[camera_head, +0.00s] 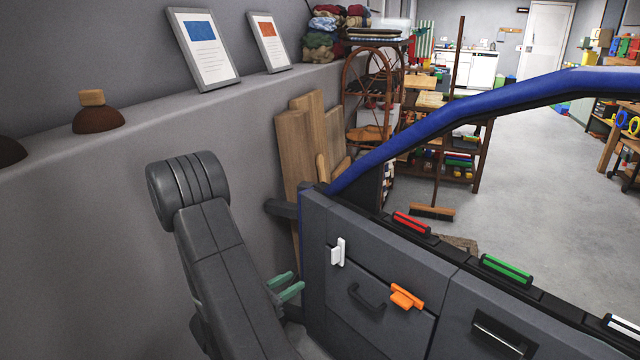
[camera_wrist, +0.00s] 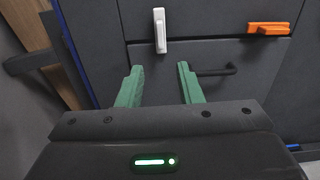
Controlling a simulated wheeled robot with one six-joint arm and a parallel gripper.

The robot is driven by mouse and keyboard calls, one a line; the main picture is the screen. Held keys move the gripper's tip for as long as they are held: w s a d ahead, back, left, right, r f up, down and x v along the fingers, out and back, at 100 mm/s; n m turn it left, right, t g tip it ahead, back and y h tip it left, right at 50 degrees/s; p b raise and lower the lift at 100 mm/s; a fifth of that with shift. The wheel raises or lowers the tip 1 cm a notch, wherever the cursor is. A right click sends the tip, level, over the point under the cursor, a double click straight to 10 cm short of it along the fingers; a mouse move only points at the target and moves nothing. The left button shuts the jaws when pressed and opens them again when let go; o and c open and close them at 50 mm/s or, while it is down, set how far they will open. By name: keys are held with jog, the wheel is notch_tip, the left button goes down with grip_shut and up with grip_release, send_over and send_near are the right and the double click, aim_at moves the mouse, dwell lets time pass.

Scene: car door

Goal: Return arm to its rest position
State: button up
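My gripper (camera_head: 286,286) is beside the inner face of the grey car door, to the left of its panel. Its green fingers are apart and hold nothing; they also show in the wrist view (camera_wrist: 157,84). The car door (camera_head: 330,290) has a blue window frame (camera_head: 430,120). My dark grey arm stretches forward from the bottom of the head view. A white handle (camera_head: 338,252) sits on the door panel, and in the wrist view it (camera_wrist: 160,30) is beyond the fingertips. I cannot tell whether the fingers touch the door.
An orange handle (camera_head: 406,297) and a dark pull handle (camera_head: 366,296) are on the panel. Red (camera_head: 411,223) and green (camera_head: 507,268) pieces lie along the door's top edge. A grey wall ledge (camera_head: 150,110) runs at the left. Wooden boards (camera_head: 295,140) lean behind the door.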

aim_at(332, 259)
jog(key=b+x, duration=0.1)
jog(key=x, duration=1.2)
jog(key=shift+w+d, duration=0.2)
jog(key=shift+w, duration=0.05)
jog(key=shift+s+a, duration=0.1)
jog(key=p+v, duration=0.1)
jog(key=v, duration=1.3)
jog(key=b+x, duration=0.1)
jog(key=x, duration=1.3)
jog(key=shift+f, duration=0.1)
jog(key=shift+m+b, duration=0.8)
jog(key=shift+m, duration=0.2)
jog(key=m+b, duration=0.2)
jog(key=m, duration=0.5)
jog(key=shift+v, duration=0.9)
jog(key=shift+s+a, duration=0.4)
